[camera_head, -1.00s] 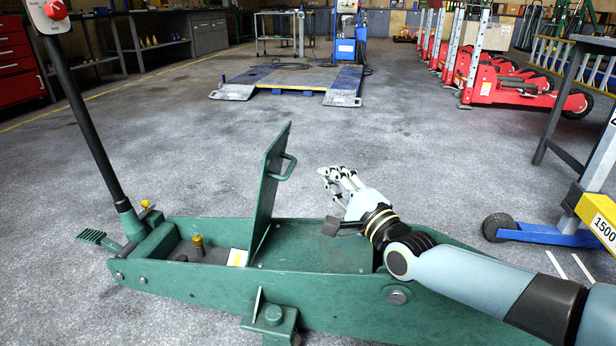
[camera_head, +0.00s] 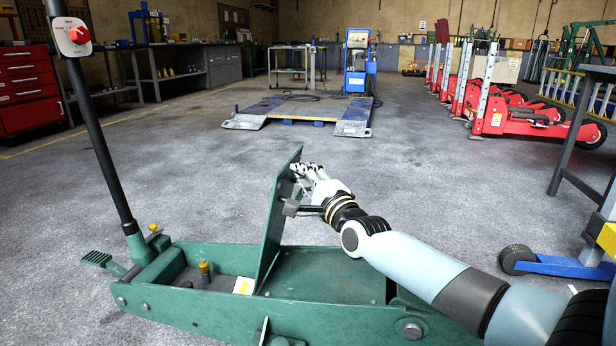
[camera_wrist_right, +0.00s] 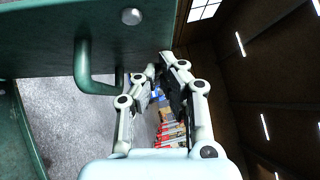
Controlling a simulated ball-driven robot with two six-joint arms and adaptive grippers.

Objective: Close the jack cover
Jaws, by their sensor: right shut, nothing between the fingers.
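The green jack cover (camera_head: 272,222) stands open, nearly upright and leaning slightly right, above the jack body (camera_head: 200,316). My right gripper (camera_head: 301,172) is at the upper right side of the cover, beside its handle, which it largely hides in the head view. In the wrist view the cover (camera_wrist_right: 50,45) fills the upper left, and the green handle (camera_wrist_right: 84,72) is just left of the fingers. The right gripper (camera_wrist_right: 160,72) is shut and empty there. I cannot tell whether it touches the cover. My left gripper is not in view.
The jack's black lever (camera_head: 90,140) with a red-knobbed top rises at the left. A yellow-capped fitting (camera_head: 204,268) sits in the open compartment left of the cover. A blue-footed wheeled stand (camera_head: 560,264) is at the right.

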